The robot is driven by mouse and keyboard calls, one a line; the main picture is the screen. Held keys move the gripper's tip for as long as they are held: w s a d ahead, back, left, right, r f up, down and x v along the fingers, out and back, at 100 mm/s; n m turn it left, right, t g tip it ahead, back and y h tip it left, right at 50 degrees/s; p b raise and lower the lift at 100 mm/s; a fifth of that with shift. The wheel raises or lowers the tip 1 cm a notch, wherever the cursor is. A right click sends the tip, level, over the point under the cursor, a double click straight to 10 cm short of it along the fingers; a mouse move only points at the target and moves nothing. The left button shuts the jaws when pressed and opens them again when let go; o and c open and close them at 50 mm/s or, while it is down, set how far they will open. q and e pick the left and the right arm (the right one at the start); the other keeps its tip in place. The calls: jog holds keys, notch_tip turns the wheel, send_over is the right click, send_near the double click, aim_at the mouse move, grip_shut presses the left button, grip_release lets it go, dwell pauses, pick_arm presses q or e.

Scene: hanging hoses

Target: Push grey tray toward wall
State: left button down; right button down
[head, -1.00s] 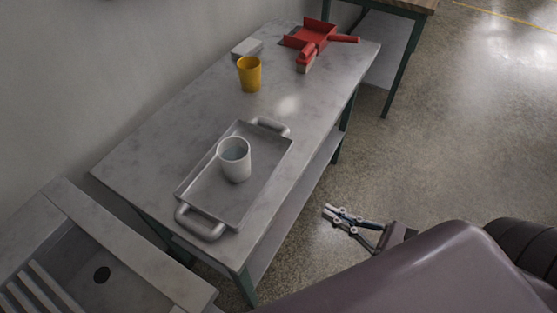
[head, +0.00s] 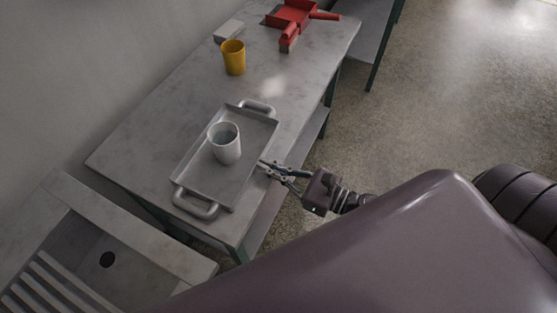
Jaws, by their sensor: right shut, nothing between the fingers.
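The grey tray (head: 201,176) lies on the grey table (head: 137,146), with a handle at each short end. A white cup (head: 225,147) holding some liquid stands upright on it. My right gripper (head: 262,167) is shut and empty. Its fingertips are at the tray's long side facing away from the wall; I cannot tell whether they touch it. My left gripper is not in view.
The wall (head: 75,65) runs along the table's left side, with bare tabletop between it and the tray. A yellow cup (head: 233,57), a white box (head: 228,31) and a red dustpan (head: 290,14) with a brush are at the far end. A sink (head: 105,258) is at lower left.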

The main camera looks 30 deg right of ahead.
aim_at(238, 154)
dwell(0.3)
jog(key=b+x, duration=0.2)
jog(key=x, duration=0.7)
jog(key=shift+w+a, duration=0.1)
jog(key=shift+w, duration=0.1)
